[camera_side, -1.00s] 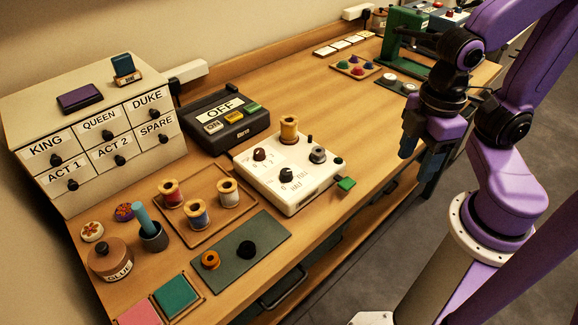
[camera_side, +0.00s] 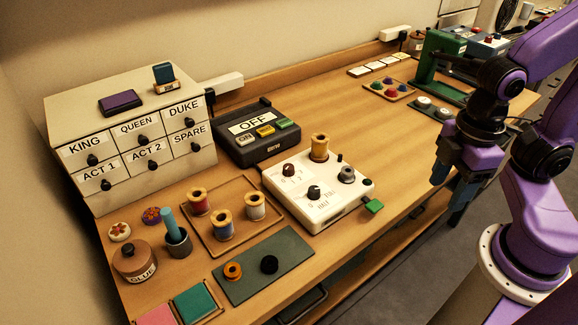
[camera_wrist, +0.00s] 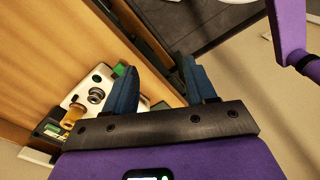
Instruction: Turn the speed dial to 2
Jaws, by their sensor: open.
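A white machine panel (camera_side: 345,208) stands in the middle of the table.
A black switch box (camera_side: 262,148) reading OFF stands behind. A spool tray (camera_side: 246,234) is left.

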